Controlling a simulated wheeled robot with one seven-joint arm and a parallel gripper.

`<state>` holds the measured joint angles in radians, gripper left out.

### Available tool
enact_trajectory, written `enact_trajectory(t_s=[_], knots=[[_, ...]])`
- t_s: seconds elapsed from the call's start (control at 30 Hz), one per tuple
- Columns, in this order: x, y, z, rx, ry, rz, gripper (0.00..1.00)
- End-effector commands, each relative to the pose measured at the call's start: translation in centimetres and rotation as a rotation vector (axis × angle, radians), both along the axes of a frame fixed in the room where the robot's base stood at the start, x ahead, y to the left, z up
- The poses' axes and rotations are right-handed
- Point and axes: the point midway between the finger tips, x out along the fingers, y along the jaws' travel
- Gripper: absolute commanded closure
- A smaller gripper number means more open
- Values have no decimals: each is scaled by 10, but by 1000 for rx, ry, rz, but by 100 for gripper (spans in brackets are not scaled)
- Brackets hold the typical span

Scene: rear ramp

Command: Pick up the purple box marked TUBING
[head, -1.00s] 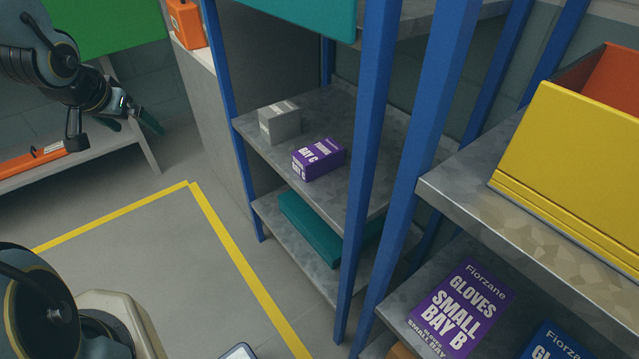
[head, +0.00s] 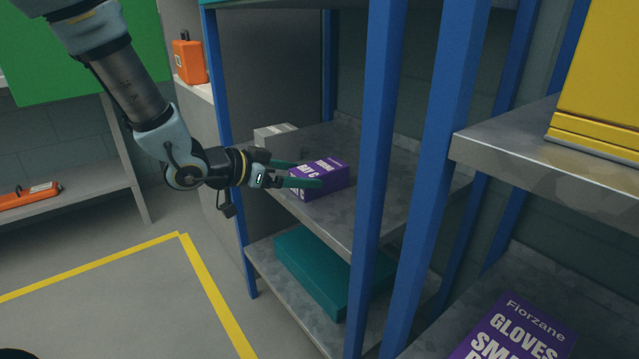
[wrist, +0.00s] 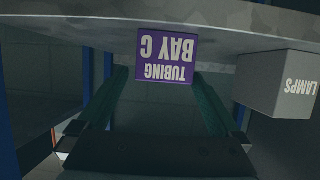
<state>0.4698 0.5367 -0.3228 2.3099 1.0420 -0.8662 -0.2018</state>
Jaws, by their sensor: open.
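The purple box (head: 330,179) sits on the middle grey shelf of the blue-posted rack in the head view. In the wrist view the purple box (wrist: 166,58) shows upside down, and its end face reads TUBING BAY C. My gripper (head: 308,174) is open at the shelf's front left edge, its green fingers pointing at the box. In the wrist view the box face lies between the directions of the two fingers, close to their tips. I cannot tell whether either finger touches it. The near finger hides part of the box in the head view.
A grey box (head: 272,133) marked LAMPS (wrist: 284,84) stands close beside the purple box. Blue posts (head: 374,180) rise at the shelf's front right. A teal box (head: 325,270) lies on the shelf below. Another purple box (head: 520,330), marked GLOVES, is at the lower right.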

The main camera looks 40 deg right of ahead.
Motion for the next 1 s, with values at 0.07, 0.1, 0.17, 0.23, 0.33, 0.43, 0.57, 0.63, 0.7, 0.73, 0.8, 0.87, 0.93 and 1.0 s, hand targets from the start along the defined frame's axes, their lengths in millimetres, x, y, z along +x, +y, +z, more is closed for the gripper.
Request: enact_trajectory(t_s=[0.07,0.1,0.17,0.23,0.33,0.43,0.57,0.63,0.7,0.73,0.8,0.87,0.93,1.0], knots=[[-1,-8,-3,-1,0,-1,0],[-1,-10,-4,-1,-1,0,0],[-1,-13,-5,0,0,0,0],[-1,-18,-8,0,0,0,0],[-1,-32,-15,1,-1,-1,0],[-1,-46,-21,0,0,-1,0],[-1,-57,-25,2,0,0,0],[-1,-59,-26,1,-1,2,0],[-1,-59,-25,1,-1,3,0],[-1,-59,-25,1,-1,3,0],[-1,-59,-25,1,-1,3,0],[-1,-59,-25,1,-1,3,3],[-1,-59,-25,1,-1,2,11],[-1,-59,-25,1,-1,2,19]])
